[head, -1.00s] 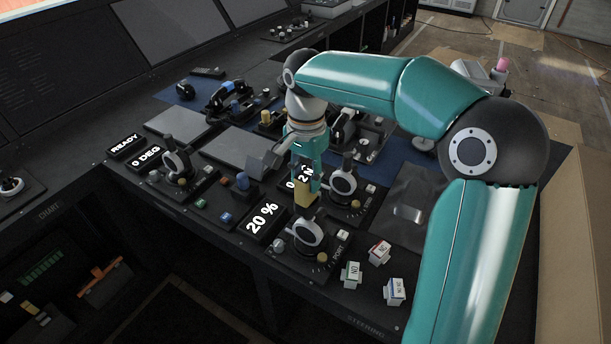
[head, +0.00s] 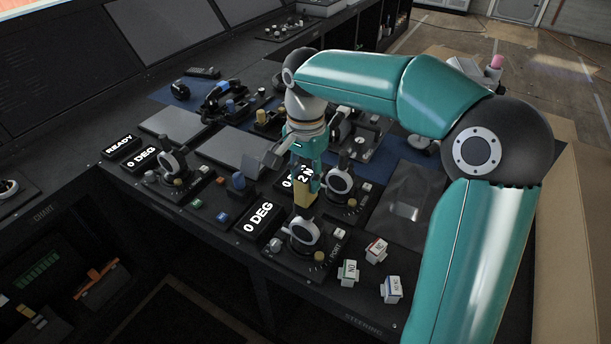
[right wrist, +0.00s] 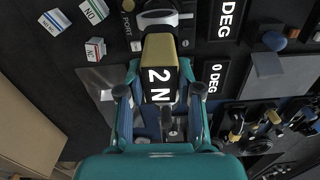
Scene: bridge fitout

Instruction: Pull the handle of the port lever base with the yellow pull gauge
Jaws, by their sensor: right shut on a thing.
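My right gripper (head: 304,172) is shut on the yellow pull gauge (head: 303,193). The gauge also shows in the right wrist view (right wrist: 160,50), between the fingers, with its display reading 2 N. The port lever base (head: 318,262) is a black box marked PORT, with a round grey-white hub and a lever handle. The gauge's yellow end is right at the upper part of that lever, which it partly hides. I cannot tell whether it hooks or touches the handle. In the right wrist view the port lever hub (right wrist: 160,19) lies just beyond the gauge's yellow end. My left gripper is not in view.
A display (head: 258,222) left of the port lever reads 0 DEG. A second lever base (head: 340,182) stands close behind the gauge. Several small labelled blocks, one marked NU (head: 348,272), lie to the right. A dark flat panel (head: 404,207) leaves room at right.

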